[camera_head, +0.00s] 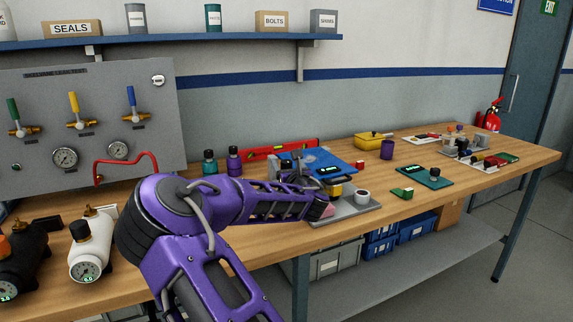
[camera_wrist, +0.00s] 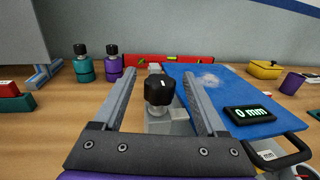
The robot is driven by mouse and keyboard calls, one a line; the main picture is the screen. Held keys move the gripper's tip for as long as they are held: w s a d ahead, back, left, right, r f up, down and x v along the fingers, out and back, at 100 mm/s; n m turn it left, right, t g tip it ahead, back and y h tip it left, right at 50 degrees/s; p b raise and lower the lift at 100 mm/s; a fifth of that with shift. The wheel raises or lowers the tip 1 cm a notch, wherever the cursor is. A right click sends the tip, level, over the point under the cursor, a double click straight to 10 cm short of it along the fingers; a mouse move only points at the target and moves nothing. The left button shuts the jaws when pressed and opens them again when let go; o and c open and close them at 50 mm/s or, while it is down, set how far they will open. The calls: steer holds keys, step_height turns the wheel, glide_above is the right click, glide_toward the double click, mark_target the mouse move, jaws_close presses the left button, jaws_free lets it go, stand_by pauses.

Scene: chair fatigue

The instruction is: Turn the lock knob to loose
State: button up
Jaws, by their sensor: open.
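The lock knob (camera_wrist: 159,90) is black and lobed with a short white mark on its top, seen in the wrist view. It sits on a grey metal block (camera_wrist: 173,120). My gripper (camera_wrist: 159,74) is open, with one finger to the left of the knob and one to the right. Gaps show between the knob and both fingers, and nothing is held. A black display (camera_wrist: 249,114) right of the knob reads 0 mm. In the head view my gripper (camera_head: 297,178) is over the bench at the fixture, and the knob is hard to make out there.
A blue plate (camera_wrist: 225,82) lies behind and right of the knob. A teal bottle (camera_wrist: 84,66), a purple bottle (camera_wrist: 113,66) and a red level (camera_wrist: 140,60) stand or lie behind.

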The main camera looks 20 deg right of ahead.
jaws_close()
stand_by(0.4)
steer(key=shift+d+n+y, duration=0.1)
steer(key=shift+n+y, duration=0.2)
steer(key=shift+y, duration=0.2)
steer(key=n+y, duration=0.2)
steer(key=y, duration=0.1)
steer(key=shift+d, duration=0.1)
steer(key=n+y, duration=0.2)
steer(key=y, duration=0.2)
steer(key=shift+n+g, duration=0.3)
steer(key=n+g+y, duration=0.2)
steer(key=n+y, duration=0.1)
steer(key=y, duration=0.2)
steer(key=shift+n, duration=0.3)
steer(key=shift+n+g+y, duration=1.7)
steer(key=shift+g+y, duration=0.3)
steer(key=shift+g, duration=0.1)
steer(key=shift+a, duration=0.2)
